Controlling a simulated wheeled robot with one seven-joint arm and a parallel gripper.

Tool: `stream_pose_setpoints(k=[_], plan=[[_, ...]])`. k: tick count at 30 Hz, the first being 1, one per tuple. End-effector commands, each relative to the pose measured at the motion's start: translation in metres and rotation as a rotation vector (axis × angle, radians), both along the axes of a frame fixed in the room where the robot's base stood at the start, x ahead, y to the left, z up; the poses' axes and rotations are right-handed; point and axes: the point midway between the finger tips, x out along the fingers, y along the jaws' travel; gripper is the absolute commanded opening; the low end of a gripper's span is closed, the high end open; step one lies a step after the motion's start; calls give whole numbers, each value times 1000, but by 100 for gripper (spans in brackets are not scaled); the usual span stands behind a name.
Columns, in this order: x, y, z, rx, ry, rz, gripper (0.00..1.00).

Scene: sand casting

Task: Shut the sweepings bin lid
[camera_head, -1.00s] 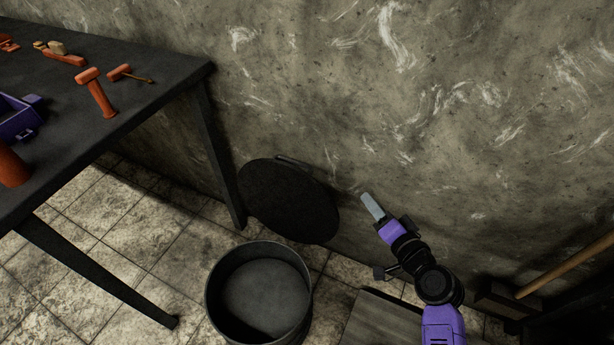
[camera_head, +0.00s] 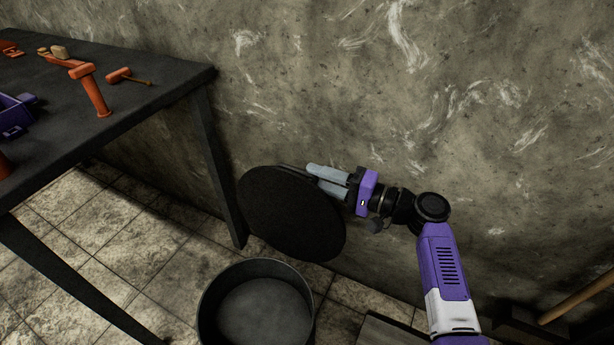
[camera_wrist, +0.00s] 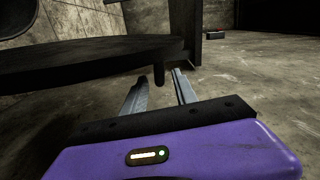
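The round dark sweepings bin lid (camera_head: 290,215) stands open, tilted up between the bin and the wall. The black bin (camera_head: 258,312) is below it, open at the top and apparently empty. My gripper (camera_head: 312,175) is behind the lid's upper right edge, fingers pointing left. In the wrist view the two grey fingers (camera_wrist: 159,88) are apart. A short dark peg (camera_wrist: 158,75) by the lid's edge (camera_wrist: 90,55) shows between them. I cannot tell whether the fingers touch the lid.
A dark table (camera_head: 130,85) with orange tools stands at the left, its leg (camera_head: 224,170) close to the lid's left edge. The rough wall (camera_head: 450,110) is right behind the lid. A wooden handle (camera_head: 578,295) shows at lower right.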

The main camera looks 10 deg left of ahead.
Motion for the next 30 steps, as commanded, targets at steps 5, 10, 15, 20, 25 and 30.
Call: stream_pose_setpoints(k=[5, 10, 15, 20, 25, 30], plan=[[7, 21, -2, -1, -1, 2, 34], [10, 29, -1, -1, 0, -1, 34], [11, 29, -1, -1, 0, -1, 34], [10, 29, -1, -1, 0, -1, 17], [10, 29, -1, -2, 1, -1, 0], [10, 29, -2, -2, 2, -2, 0]])
